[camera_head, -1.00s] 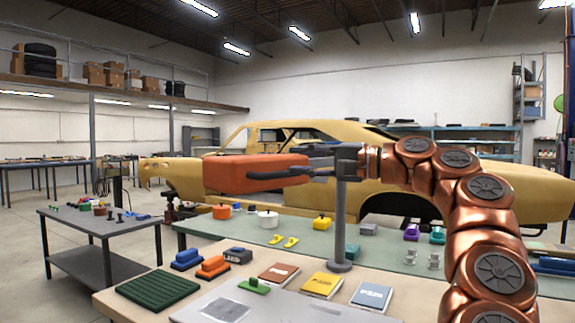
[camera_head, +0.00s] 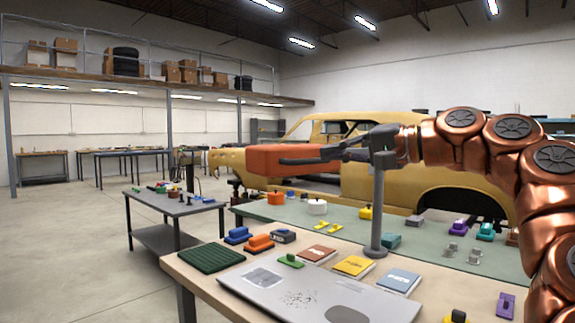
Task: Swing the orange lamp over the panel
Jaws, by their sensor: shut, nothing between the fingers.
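The orange lamp (camera_head: 265,161) is a long orange block held level above the benches, left of the top of a grey post (camera_head: 377,210). My gripper (camera_head: 283,161) reaches in from the right at lamp height. Its dark fingers are shut with nothing between them and overlap the lamp's right part in the picture. I cannot tell whether they touch it. My gripper hides the joint between lamp and post. The flat silver panel (camera_head: 345,302) lies on the near bench, lower in view, not under the lamp in the picture.
A green ribbed pad (camera_head: 210,258), several small books (camera_head: 354,266) and coloured blocks (camera_head: 259,243) lie around the panel. A dark side table (camera_head: 160,205) stands left. A yellow car shell (camera_head: 425,180) is behind. Open floor lies at left.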

